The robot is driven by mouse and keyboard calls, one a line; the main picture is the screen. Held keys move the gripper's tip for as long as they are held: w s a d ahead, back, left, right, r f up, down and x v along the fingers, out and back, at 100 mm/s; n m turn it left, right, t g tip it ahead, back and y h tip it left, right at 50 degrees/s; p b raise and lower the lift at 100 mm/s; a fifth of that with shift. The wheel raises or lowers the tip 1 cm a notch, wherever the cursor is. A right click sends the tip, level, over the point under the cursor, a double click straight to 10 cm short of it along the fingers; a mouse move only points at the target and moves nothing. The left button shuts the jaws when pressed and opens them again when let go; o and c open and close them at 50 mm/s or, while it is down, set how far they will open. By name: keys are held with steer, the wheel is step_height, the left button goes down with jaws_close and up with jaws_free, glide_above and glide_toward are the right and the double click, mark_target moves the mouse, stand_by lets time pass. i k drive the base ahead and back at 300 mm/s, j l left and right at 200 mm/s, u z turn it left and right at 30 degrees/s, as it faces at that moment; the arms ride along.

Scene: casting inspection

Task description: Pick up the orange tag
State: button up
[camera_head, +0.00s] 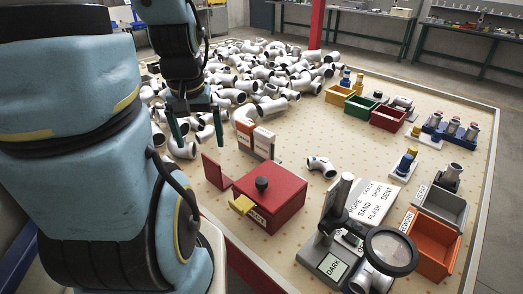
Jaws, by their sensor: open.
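The orange tag (244,131) looks like a small upright orange plate in a dark rack, left of a similar white plate (264,140). Its lower part is hidden by the rack. My gripper (197,128) points down to the left of the orange tag, apart from it. Its two green fingers are spread, with nothing held between them. White pipe castings show behind and below the fingers.
A large heap of white pipe castings (285,70) fills the back left of the table. A red box (283,192) with a black knob stands in front of the rack. A magnifier (391,250), an orange bin (432,247) and a grey bin (445,206) stand at front right.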

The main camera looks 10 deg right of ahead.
mark_target(244, 129)
steer(key=k+j+u, duration=0.1)
steer(key=u, duration=0.35)
steer(key=k+j+u, duration=0.1)
steer(key=u, duration=0.4)
steer(key=k+j+u, duration=0.15)
steer(key=u, duration=0.3)
